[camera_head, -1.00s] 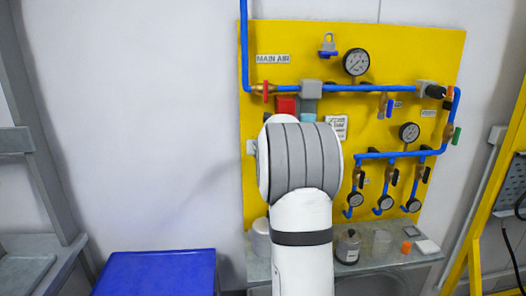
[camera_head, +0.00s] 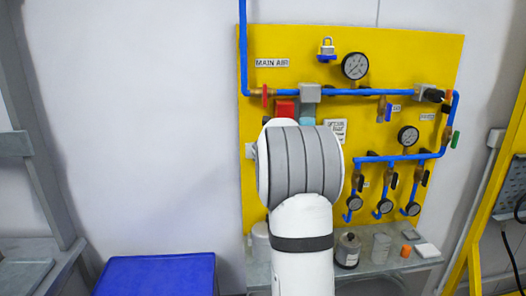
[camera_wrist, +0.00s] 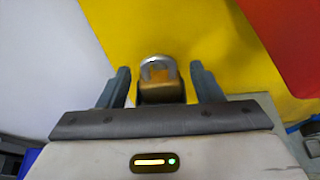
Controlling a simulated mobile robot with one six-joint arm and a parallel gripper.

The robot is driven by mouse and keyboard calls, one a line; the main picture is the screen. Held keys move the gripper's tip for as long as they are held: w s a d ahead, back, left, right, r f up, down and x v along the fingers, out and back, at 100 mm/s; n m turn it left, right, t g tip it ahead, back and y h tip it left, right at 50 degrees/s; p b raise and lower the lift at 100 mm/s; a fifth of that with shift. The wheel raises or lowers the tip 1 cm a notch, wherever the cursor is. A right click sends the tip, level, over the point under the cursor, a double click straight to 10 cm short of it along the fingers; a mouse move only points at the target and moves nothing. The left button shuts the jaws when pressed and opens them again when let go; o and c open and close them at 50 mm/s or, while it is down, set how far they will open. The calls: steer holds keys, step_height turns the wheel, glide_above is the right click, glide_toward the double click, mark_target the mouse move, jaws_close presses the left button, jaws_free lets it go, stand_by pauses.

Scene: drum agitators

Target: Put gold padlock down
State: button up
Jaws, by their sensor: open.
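The gold padlock (camera_wrist: 161,92) shows in the wrist view, with a silver rounded shackle and a brass body. It lies between the two fingers of my gripper (camera_wrist: 163,86). The fingers are open, with a gap on each side of the padlock. The lower part of its body is hidden behind the gripper's palm, and I cannot tell what it rests on. In the head view my arm hides the gripper and the padlock.
A yellow panel (camera_head: 290,42) carries blue pipes, gauges and valves, with a blue padlock (camera_head: 327,52) at the top. Below it, a grey shelf (camera_head: 385,264) holds a jar (camera_head: 348,250) and small items. A blue-topped table (camera_head: 155,274) stands lower left.

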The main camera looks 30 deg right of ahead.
steer(key=v, duration=1.2)
steer(key=s+a+f+n+g+y, duration=0.1)
steer(key=s+a+n+y, duration=0.35)
steer(key=a+n, duration=0.8)
steer(key=s+a+f+n+y, duration=0.1)
steer(key=s+a+n+y, duration=0.35)
steer(key=a+n, duration=0.8)
steer(key=s+a+f+n+g, duration=0.2)
steer(key=s+a+f+n, duration=0.15)
steer(key=s+n, duration=0.2)
steer(key=s+a+f+n+g, duration=0.3)
steer(key=s+a+n, duration=0.1)
steer(key=s, duration=0.3)
steer(key=s+d+f+n+g+h, duration=0.2)
steer(key=s+d+f+n+h, duration=0.1)
steer(key=s+n, duration=0.4)
steer(key=shift+s+d+f+p, duration=0.35)
steer(key=shift+s+d+f, duration=0.25)
steer(key=shift+s+f, duration=0.35)
steer(key=shift+s+r, duration=0.1)
steer(key=f, duration=0.1)
steer(key=b, duration=0.1)
steer(key=f+b, duration=0.1)
steer(key=shift+w+f+g, duration=0.25)
steer(key=shift+f+g, duration=0.05)
steer(key=shift+f, duration=0.1)
